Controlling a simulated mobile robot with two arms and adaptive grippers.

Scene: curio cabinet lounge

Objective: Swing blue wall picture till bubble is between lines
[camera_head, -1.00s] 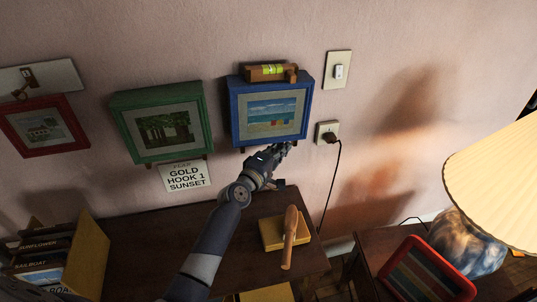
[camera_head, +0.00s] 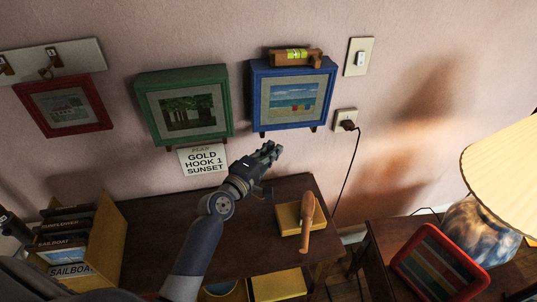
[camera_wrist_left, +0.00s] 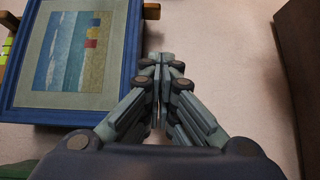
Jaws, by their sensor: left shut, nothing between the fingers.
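The blue wall picture (camera_head: 291,97), a beach scene in a thick blue frame, hangs on the pink wall in the head view. A wooden spirit level (camera_head: 312,60) rests on its top edge, with a yellow-green vial (camera_head: 294,54). The bubble is too small to place against the lines. My left gripper (camera_head: 274,150) is shut and empty, below the picture's lower left part and apart from it. In the left wrist view my left gripper's fingertips (camera_wrist_left: 163,59) meet beside the blue picture (camera_wrist_left: 68,45), over bare wall. My right gripper is out of view.
A green picture (camera_head: 187,108) and a red picture (camera_head: 65,106) hang to the left. A light switch (camera_head: 359,57) and a plugged outlet (camera_head: 346,122) are to the right.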

